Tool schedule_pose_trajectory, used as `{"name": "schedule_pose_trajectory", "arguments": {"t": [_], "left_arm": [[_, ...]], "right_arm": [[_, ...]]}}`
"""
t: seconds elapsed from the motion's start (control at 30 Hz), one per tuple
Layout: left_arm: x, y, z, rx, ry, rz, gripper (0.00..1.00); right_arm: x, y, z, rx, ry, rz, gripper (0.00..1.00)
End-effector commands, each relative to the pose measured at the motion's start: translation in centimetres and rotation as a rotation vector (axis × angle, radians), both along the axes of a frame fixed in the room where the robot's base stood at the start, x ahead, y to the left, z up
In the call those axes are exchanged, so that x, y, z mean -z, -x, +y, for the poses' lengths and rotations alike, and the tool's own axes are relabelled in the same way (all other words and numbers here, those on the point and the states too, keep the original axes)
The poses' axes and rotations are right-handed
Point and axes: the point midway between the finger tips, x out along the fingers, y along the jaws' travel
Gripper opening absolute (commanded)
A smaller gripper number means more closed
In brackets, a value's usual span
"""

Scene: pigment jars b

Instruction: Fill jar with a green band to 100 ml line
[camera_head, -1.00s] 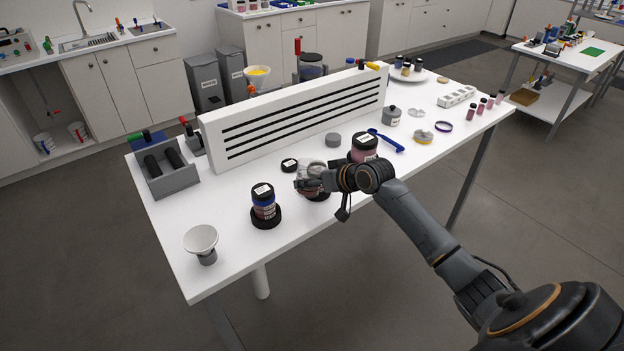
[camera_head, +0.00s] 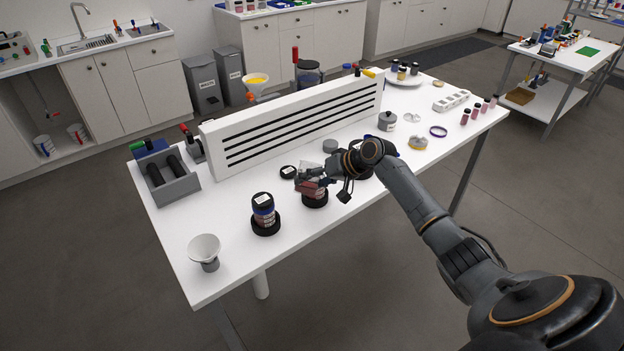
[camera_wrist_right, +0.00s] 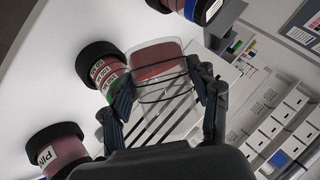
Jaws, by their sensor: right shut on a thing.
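The jar with a green band (camera_wrist_right: 104,92) stands on a black round base in the right wrist view; in the head view, it (camera_head: 315,199) is partly hidden under my right gripper. My right gripper (camera_head: 316,182) is shut on a clear cup (camera_wrist_right: 160,90) with pink contents. It holds the cup tilted, close to the top of the green-banded jar. The cup overlaps the jar in the wrist view, so I cannot tell whether they touch, whether anything flows, or the exact level in the jar. My left gripper is out of view.
A blue-banded jar (camera_head: 264,214) stands left of the green-banded one. A jar labelled PINK (camera_wrist_right: 58,150) shows in the wrist view. A white funnel-shaped dish (camera_head: 205,247) stands near the front left corner. A white slotted panel (camera_head: 290,125) runs behind. The front left tabletop is mostly clear.

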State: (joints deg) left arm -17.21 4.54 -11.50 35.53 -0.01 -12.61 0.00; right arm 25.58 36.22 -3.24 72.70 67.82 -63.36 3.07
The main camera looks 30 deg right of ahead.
Motion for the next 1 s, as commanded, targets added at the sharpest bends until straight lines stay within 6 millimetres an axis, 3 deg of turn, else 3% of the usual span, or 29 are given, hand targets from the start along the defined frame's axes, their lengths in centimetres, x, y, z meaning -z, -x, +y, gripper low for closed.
{"name": "schedule_pose_trajectory", "arguments": {"t": [0.23, 0.4, 1.0], "left_arm": [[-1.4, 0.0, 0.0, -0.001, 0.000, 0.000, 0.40], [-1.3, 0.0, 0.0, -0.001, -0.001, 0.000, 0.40], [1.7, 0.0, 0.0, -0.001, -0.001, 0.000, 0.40]], "right_arm": [[-1.5, -0.1, 0.0, 0.003, -0.141, 0.106, 0.28], [-2.2, -0.2, -0.1, 0.002, -0.249, 0.190, 0.28], [-3.6, -0.6, -0.6, 0.001, -0.496, 0.386, 0.28]]}}
